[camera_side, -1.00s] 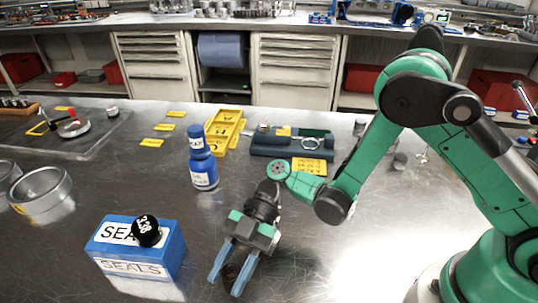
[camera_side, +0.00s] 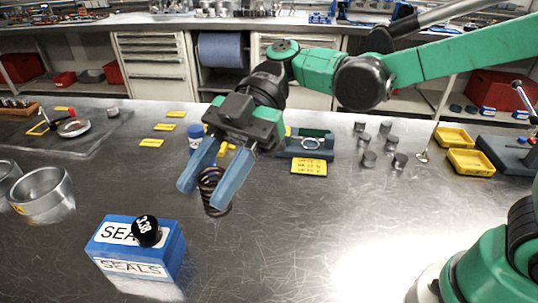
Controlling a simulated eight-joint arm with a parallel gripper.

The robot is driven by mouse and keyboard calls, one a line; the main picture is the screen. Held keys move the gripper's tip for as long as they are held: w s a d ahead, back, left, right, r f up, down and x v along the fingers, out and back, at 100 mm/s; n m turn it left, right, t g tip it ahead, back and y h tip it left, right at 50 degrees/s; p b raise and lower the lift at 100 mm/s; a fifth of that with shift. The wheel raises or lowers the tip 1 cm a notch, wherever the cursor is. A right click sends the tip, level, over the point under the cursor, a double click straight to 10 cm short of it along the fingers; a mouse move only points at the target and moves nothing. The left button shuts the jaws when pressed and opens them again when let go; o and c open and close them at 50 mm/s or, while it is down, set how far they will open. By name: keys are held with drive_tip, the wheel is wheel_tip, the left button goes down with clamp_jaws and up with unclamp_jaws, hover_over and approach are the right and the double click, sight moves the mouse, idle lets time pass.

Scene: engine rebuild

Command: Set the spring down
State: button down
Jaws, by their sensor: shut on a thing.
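My gripper (camera_side: 207,192) is in the left middle of the side view, with its two blue fingers shut on a dark coil spring (camera_side: 216,193). The spring hangs between the fingertips, and its lower coils show below them. It appears to be held above the steel bench (camera_side: 270,245), clear of the surface. The fingers hide part of its upper coils.
A blue SEALS box (camera_side: 160,255) with a black knob-like item (camera_side: 146,231) stands front left. A blue bottle (camera_side: 196,138) is partly hidden behind my gripper. Metal rings (camera_side: 45,195) lie at left. Several grey cylinders (camera_side: 369,159) and yellow trays (camera_side: 468,161) stand right. The front middle is clear.

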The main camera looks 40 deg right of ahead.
drive_tip(key=w+d+m+t, duration=0.85)
drive_tip(key=w+d, duration=0.55)
drive_tip(key=d, duration=0.3)
drive_tip(key=shift+t+y, duration=0.3)
drive_tip(key=shift+t, duration=0.05)
wheel_tip(320, 180, down, 14)
drive_tip(key=shift+f, duration=2.4)
drive_tip(key=shift+f, duration=0.1)
drive_tip(key=shift+c, duration=2.4)
unclamp_jaws()
